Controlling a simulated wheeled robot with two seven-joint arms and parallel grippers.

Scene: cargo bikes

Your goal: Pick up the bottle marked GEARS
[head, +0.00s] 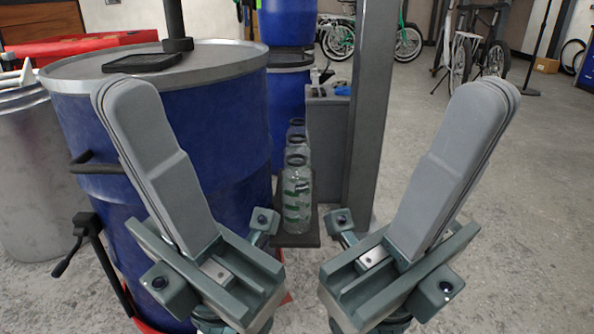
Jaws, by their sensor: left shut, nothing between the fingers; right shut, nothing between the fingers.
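Several clear bottles with dark neck rings stand in a row going back, on a dark narrow shelf. The nearest bottle (297,200) shows most, with green marks I cannot read. Those behind it (297,145) are mostly hidden, and I cannot tell which is marked GEARS. My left gripper (120,95) is shut and empty, raised to the left of the bottles in front of the blue drum. My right gripper (493,98) is shut and empty, raised to the right over the open floor. Neither touches a bottle.
A large blue drum (225,140) with a grey lid stands close left of the bottles. A grey post (370,120) rises just right of them. The dark shelf (297,240) is narrow. A grey bin (30,180) stands far left. Floor at right is clear; bikes (480,50) stand behind.

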